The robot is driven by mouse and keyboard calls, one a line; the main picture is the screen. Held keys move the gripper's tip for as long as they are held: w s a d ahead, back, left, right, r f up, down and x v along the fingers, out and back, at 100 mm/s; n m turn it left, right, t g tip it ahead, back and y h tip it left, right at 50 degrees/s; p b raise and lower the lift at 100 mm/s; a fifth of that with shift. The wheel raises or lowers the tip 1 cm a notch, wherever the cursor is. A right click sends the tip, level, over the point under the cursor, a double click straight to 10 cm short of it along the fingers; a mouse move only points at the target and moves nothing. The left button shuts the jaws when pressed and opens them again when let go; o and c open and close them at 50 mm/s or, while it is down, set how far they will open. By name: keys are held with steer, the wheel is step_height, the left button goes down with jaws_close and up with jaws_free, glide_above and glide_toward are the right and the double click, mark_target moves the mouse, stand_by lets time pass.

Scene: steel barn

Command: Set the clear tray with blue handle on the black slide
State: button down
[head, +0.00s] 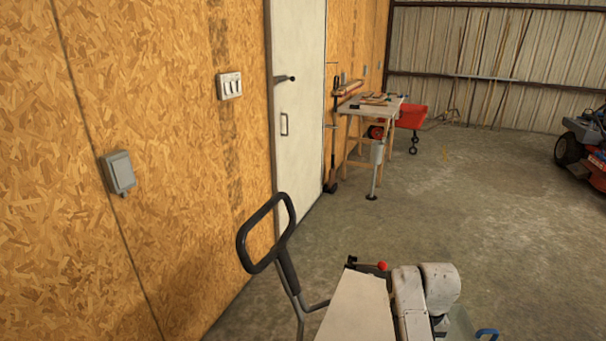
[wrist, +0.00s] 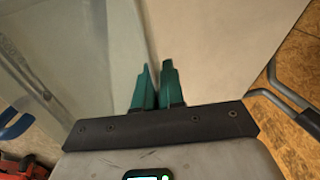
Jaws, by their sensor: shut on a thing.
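The clear tray (wrist: 75,60) fills the left of the wrist view as a pale see-through sheet, with its blue handle (wrist: 16,124) at the left edge. My gripper (wrist: 155,72) has green fingers close together, shut on the tray's edge. In the head view, part of the tray (head: 460,324) and its blue handle (head: 487,333) show at the bottom, right of my grey arm. The fingers are hidden there. I cannot make out the black slide in either view.
A pale flat panel (head: 356,308) and a black loop handle (head: 265,234) stand close in front. A red mower (head: 584,150) stands far right. The middle floor is clear.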

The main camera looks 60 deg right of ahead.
steer(key=w+a+f+n, duration=0.1)
steer(key=w+a+n, duration=0.3)
steer(key=w+a, duration=0.5)
steer(key=w+a+f+n, duration=0.1)
steer(key=w+a+n, duration=0.3)
steer(key=w, duration=0.9)
steer(key=w+a+n, duration=0.2)
steer(key=w+a, duration=0.2)
steer(key=a, duration=0.7)
steer(key=w+a+f+n, duration=0.1)
steer(key=w+a+n, duration=0.2)
steer(key=a, duration=0.9)
steer(key=shift+w, duration=0.95)
